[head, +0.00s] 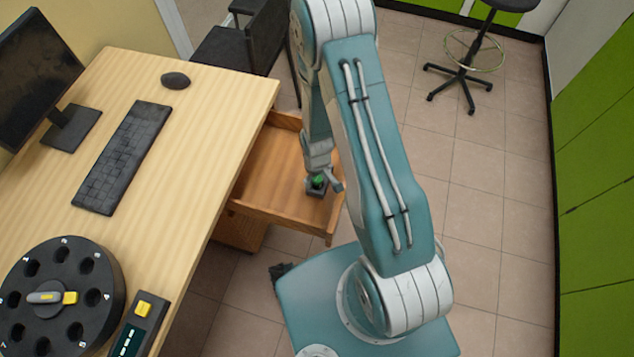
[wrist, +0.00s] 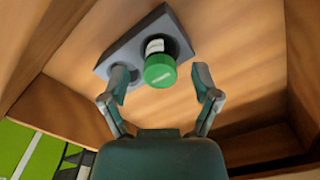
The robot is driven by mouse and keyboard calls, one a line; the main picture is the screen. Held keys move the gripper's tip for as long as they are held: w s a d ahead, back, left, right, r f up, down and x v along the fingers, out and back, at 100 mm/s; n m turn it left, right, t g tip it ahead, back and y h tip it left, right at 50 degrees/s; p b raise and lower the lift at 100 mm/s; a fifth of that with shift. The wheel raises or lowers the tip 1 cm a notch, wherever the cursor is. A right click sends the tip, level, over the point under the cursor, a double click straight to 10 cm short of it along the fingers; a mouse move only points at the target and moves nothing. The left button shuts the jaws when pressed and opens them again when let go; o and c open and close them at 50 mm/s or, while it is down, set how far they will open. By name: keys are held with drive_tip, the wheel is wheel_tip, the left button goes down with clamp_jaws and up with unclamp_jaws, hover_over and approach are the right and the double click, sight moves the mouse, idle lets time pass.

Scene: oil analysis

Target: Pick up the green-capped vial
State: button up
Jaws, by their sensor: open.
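The green-capped vial (head: 318,180) stands in a small dark grey holder (head: 317,192) inside the open wooden drawer. In the wrist view the vial's green cap (wrist: 160,71) faces me, with a white label behind it, and the grey holder (wrist: 118,57) has a second, empty-looking hole left of the vial. My gripper (wrist: 163,88) is open, with one finger on each side of the cap. The fingers look apart from the cap. In the head view my gripper (head: 322,170) is above the holder and partly hides the vial.
The drawer (head: 270,175) extends from the desk (head: 190,110), its walls close around my gripper. The desk holds a monitor (head: 35,75), keyboard (head: 122,158), mouse (head: 175,80), numbered black carousel (head: 95,265) and a device with a yellow button (head: 140,325). Chairs stand farther back.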

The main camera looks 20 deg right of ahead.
drive_tip(key=shift+f, duration=0.5)
clamp_jaws()
